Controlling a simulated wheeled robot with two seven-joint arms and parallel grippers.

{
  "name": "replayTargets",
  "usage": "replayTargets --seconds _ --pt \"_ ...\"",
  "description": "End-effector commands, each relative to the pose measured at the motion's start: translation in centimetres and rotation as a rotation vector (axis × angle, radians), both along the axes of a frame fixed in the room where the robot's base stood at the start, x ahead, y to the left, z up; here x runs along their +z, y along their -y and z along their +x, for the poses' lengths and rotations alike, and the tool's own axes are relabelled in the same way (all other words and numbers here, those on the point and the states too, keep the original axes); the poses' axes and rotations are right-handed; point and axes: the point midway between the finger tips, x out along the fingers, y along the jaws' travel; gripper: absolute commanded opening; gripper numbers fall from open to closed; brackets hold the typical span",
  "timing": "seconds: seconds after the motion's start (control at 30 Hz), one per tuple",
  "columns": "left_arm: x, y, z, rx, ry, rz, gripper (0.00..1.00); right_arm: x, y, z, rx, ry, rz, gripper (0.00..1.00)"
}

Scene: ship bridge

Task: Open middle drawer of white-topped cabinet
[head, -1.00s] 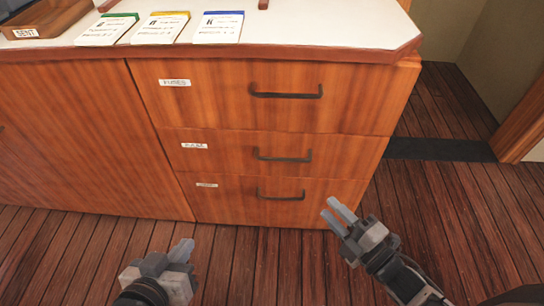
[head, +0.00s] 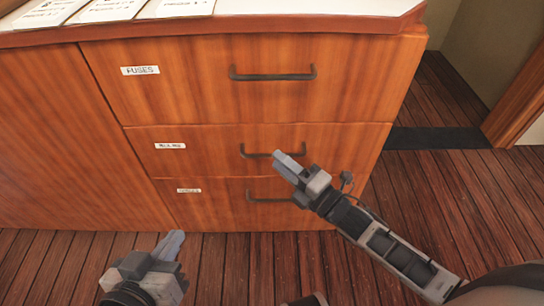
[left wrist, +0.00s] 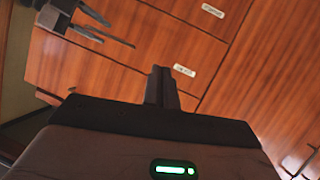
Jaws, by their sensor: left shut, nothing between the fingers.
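The white-topped cabinet (head: 300,32) has three wooden drawers stacked on its right side. The middle drawer (head: 210,140) is shut; it has a white label (head: 170,146) and a dark bar handle (head: 255,154). My right gripper (head: 283,164) is at this handle, its fingertips overlapping the handle's right part in the head view; whether they touch is unclear. Its fingers look apart, with nothing visibly held. It also shows at the upper left of the left wrist view (left wrist: 100,28). My left gripper (head: 174,243) is shut and empty, low in front of the cabinet.
The top drawer (head: 190,95), labelled FUSES, and the bottom drawer (head: 220,208) are shut. Cards (head: 175,8) lie on the white top. Plank floor (head: 450,210) is open to the right, with a dark strip (head: 435,140) near a doorway.

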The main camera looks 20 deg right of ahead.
Motion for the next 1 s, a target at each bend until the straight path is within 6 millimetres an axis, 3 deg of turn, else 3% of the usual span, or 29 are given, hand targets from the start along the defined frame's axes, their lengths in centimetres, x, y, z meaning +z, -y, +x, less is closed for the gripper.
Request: replayTargets --seconds 0.23,0.6,0.73,1.0 --pt "0.3 0.2 0.0 -0.003 0.028 -0.014 0.0 0.4 -1.5 2.7 0.0 0.0 0.001 0.31" --pt "0.7 0.2 -0.1 -0.005 0.038 -0.018 0.0 0.5 -1.8 3.1 0.0 -0.002 0.001 0.31" --pt "0.6 0.2 -0.2 -0.005 0.034 -0.017 0.0 0.5 -1.8 3.1 0.0 -0.001 0.002 0.0" --pt "0.4 0.2 -0.3 -0.005 0.028 -0.015 0.0 0.5 -1.9 3.0 0.002 -0.001 0.001 0.0"
